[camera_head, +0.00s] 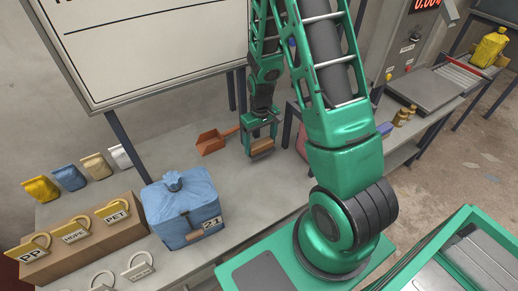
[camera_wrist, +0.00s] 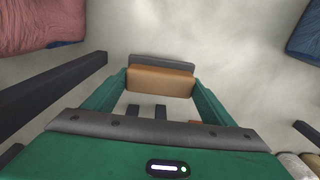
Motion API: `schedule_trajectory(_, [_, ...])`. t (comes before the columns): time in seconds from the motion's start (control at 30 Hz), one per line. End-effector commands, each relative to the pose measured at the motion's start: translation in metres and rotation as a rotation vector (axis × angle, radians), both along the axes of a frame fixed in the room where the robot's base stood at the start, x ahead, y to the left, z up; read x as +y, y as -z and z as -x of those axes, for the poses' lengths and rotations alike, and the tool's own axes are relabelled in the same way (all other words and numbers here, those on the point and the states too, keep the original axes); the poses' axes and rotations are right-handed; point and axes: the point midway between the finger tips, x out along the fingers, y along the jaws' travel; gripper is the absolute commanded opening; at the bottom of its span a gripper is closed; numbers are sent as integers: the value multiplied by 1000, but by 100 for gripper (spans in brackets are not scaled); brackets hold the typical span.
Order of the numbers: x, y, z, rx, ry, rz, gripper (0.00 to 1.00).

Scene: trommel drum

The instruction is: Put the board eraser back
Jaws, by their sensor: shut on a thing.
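The board eraser is a tan-brown block (camera_head: 262,149) with a grey layer; it also shows in the wrist view (camera_wrist: 160,82), with the grey layer (camera_wrist: 161,63) on its far side. My gripper (camera_head: 262,143) is shut on it, with one green finger at each end; the gripper also fills the lower part of the wrist view (camera_wrist: 161,90). The eraser is over the grey table, and its exact height above it is hard to tell. The white board (camera_head: 160,45) stands upright at the upper left, with black lettering partly cut off and a line.
An orange dustpan (camera_head: 211,142) lies just left of my gripper. A blue bag (camera_head: 182,207) with a tag stands nearer on the table (camera_head: 110,210). Several pouches and label signs (camera_head: 113,211) are at the left. Dark board legs (camera_head: 127,146) rise nearby. A scale (camera_head: 425,88) stands at the right.

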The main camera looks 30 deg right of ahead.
Motion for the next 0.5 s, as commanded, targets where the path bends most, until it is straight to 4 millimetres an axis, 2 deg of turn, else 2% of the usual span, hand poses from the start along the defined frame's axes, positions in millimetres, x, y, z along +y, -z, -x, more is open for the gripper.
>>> schedule_trajectory(0.23, [0,31,1,3,0,0,45])
schedule_trajectory(0.47, [0,33,0,1,1,0,45])
schedule_trajectory(0.5, [0,33,0,1,1,0,87])
